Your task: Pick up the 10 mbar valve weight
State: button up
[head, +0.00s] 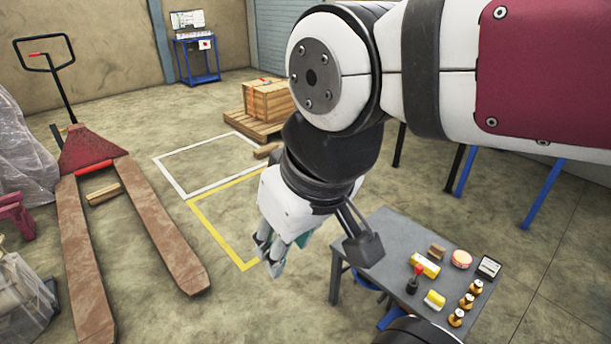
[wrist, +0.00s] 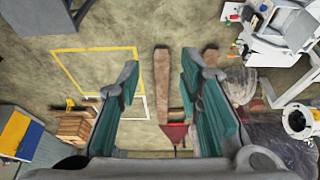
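Several small brass weights stand in a row at the right edge of the grey table (head: 389,232) in the head view. The front one (head: 456,318), the middle one (head: 466,301) and the back one (head: 476,286) look alike, and I cannot read which is the 10 mbar valve weight. My gripper (head: 269,257) hangs pointing down over the floor to the left of the table, well apart from the weights. In the wrist view my gripper (wrist: 160,68) has its teal-padded fingers wide apart with nothing between them. No weight shows in the wrist view.
A pallet truck (head: 92,152) stands left. A crate (head: 268,101) sits on a pallet behind.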

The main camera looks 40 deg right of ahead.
aim_at(457, 317)
jog(key=z, duration=1.9)
jog(key=l, duration=0.2)
jog(key=k, duration=0.45)
jog(key=i, duration=0.6)
jog(key=k+l, duration=0.15)
jog(key=k, duration=0.15)
jog(key=k+l+u, duration=0.15)
jog(key=k, duration=0.15)
